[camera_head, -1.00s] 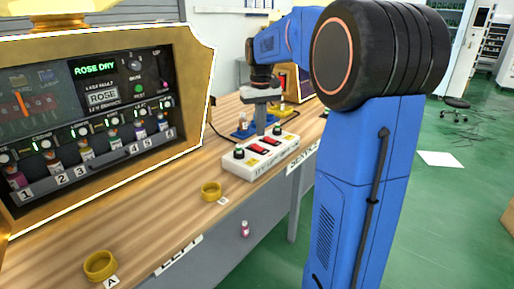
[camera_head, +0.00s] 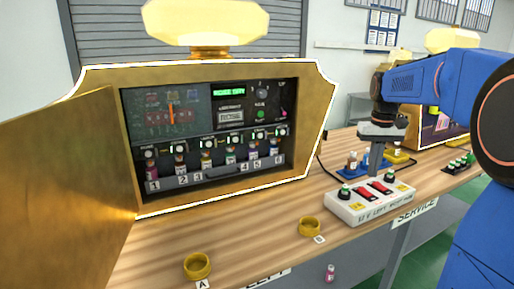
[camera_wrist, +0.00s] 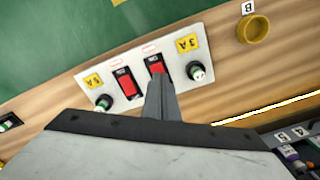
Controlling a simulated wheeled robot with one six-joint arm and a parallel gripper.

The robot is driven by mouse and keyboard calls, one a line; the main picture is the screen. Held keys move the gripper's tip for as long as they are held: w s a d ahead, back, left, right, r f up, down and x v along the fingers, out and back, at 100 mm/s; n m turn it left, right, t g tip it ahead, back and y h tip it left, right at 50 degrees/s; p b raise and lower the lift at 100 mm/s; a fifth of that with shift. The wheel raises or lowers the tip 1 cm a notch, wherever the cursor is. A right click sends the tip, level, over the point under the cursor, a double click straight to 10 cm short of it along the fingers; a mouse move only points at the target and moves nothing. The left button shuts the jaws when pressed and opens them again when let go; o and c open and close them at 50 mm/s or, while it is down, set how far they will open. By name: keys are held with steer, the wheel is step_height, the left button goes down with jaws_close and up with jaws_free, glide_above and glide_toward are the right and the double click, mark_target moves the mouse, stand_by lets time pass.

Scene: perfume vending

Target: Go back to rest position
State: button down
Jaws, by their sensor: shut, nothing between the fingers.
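My gripper (camera_head: 375,160) points down over the white switch box (camera_head: 345,211), with its fingers together and nothing between them. In the wrist view the closed fingers (camera_wrist: 158,88) lie over the edge of the same box (camera_wrist: 205,40), close to a red rocker switch (camera_wrist: 158,66). A second red rocker switch (camera_wrist: 127,86) is beside it. I cannot tell whether the fingertips touch the box. My blue arm reaches in from the right.
The gold vending machine (camera_head: 320,120) stands left with its door (camera_head: 70,180) open and several numbered bottles inside. Gold rings marked A (camera_head: 197,266) and B (camera_head: 309,227) sit on the wooden counter (camera_head: 160,245). A small pink bottle (camera_head: 330,272) is below the counter's edge.

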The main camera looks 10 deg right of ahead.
steer(key=s+a+f+n+t, duration=0.1)
steer(key=s+a, duration=0.4)
steer(key=s, duration=0.3)
steer(key=s+a+f+t, duration=0.1)
steer(key=s+a+f, duration=0.1)
steer(key=s+a, duration=0.45)
steer(key=s+a+f+t, duration=0.1)
steer(key=s+f, duration=0.3)
steer(key=s, duration=0.3)
steer(key=s+a+f+n+t, duration=0.1)
steer(key=s+a+f, duration=0.1)
steer(key=s+f, duration=0.3)
steer(key=s, duration=0.3)
steer(key=shift+a+f+t, duration=0.15)
steer(key=shift+a+t, duration=0.15)
